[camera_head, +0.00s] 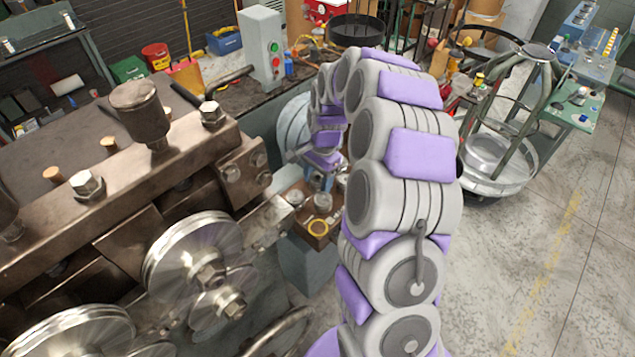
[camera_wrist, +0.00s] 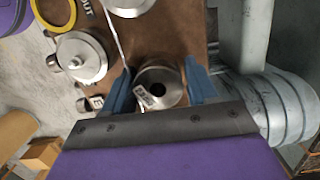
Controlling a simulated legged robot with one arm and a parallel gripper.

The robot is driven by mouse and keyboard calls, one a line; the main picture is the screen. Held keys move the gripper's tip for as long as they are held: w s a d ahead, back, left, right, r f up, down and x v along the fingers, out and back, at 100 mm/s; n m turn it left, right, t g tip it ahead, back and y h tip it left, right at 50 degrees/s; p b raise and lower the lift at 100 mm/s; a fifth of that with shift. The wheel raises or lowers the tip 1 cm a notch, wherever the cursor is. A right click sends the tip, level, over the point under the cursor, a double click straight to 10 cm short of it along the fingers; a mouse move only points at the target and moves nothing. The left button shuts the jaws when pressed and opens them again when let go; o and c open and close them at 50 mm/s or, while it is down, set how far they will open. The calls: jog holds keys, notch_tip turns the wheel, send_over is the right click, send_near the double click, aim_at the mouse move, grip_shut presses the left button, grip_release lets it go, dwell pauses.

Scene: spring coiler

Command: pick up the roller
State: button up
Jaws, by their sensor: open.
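A silver metal roller with a dark centre hole (camera_wrist: 176,92) is in the wrist view, on a brown board (camera_wrist: 192,30). A small white tag with print lies over its left part. My gripper (camera_wrist: 157,72) is open, with one blue finger on each side of this roller. I cannot tell whether the fingers touch it. The dark gripper body hides the roller's near edge. In the head view my gripper (camera_head: 317,182) is partly hidden by my arm, low over the small brown stand (camera_head: 310,238).
Other round metal parts (camera_wrist: 84,58) and a yellow ring (camera_wrist: 37,12) lie on the board. A grey bent pipe (camera_wrist: 256,40) runs close on the right.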

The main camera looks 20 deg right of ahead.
grip_shut()
dwell(0.5)
jog(key=shift+r, duration=0.1)
